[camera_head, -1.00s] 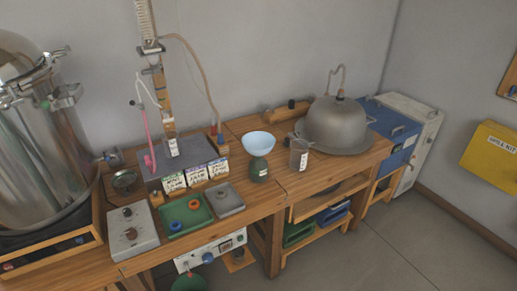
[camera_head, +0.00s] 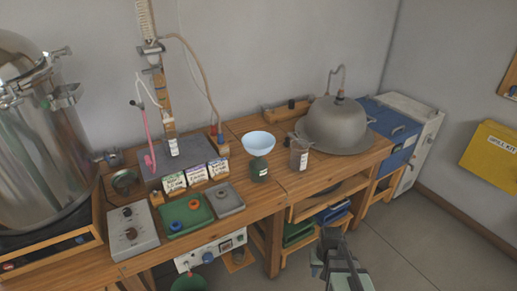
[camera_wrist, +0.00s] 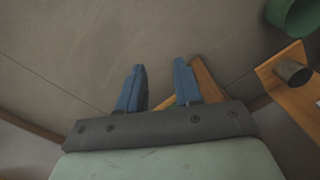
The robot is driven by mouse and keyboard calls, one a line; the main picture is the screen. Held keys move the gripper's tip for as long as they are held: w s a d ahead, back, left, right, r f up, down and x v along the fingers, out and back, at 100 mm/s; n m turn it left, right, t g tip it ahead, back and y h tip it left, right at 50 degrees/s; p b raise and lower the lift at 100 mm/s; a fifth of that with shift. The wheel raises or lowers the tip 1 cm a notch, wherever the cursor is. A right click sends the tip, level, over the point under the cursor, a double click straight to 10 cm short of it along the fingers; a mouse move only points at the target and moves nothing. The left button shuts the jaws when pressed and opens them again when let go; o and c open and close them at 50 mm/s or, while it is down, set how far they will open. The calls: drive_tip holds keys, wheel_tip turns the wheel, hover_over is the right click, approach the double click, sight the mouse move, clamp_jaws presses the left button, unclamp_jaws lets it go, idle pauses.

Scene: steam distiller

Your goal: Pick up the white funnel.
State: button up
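The white funnel (camera_head: 258,143), tinted pale blue, sits wide mouth up on a dark green bottle (camera_head: 259,170) with a white label, on the workbench. Its stem is hidden. My gripper (camera_head: 332,240) shows at the lower right of the head view, in front of the bench, apart from the funnel and to its lower right. In the wrist view my gripper (camera_wrist: 159,64) has its two blue fingers spread with nothing between them, over bare floor. The funnel is not in the wrist view.
A clear labelled beaker (camera_head: 299,155) stands right of the bottle, with a grey metal dome (camera_head: 335,125) behind it. Small cartons (camera_head: 197,175), a green tray (camera_head: 190,214) and a tubed glass column (camera_head: 155,60) are to the left. Bare bench lies in front of the bottle.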

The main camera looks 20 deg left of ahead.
drive_tip(key=w+a+r+t, duration=0.2)
drive_tip(key=w+a+r, duration=0.3)
drive_tip(key=w+r, duration=0.4)
drive_tip(key=n+t+y, duration=0.3)
drive_tip(key=n+y, duration=0.2)
drive_tip(key=n, duration=0.3)
approach(263, 150)
drive_tip(key=w+d+r, duration=0.3)
drive_tip(key=w+d, duration=0.1)
drive_tip(key=w, duration=0.1)
drive_tip(key=a+f+n+g, duration=0.1)
drive_tip(key=a+f+n, duration=0.1)
drive_tip(key=f+n, duration=0.2)
drive_tip(key=a+f+n+g, duration=0.1)
drive_tip(key=a+f+n, duration=0.2)
drive_tip(key=n, duration=0.1)
drive_tip(key=s+a+f+n, duration=0.1)
drive_tip(key=a+f+n, duration=0.2)
drive_tip(key=f+n, duration=0.1)
drive_tip(key=shift+f+n+g+y, duration=0.3)
drive_tip(key=shift+n+g, duration=0.1)
drive_tip(key=shift+n, duration=0.2)
drive_tip(key=shift+c, duration=0.5)
clamp_jaws()
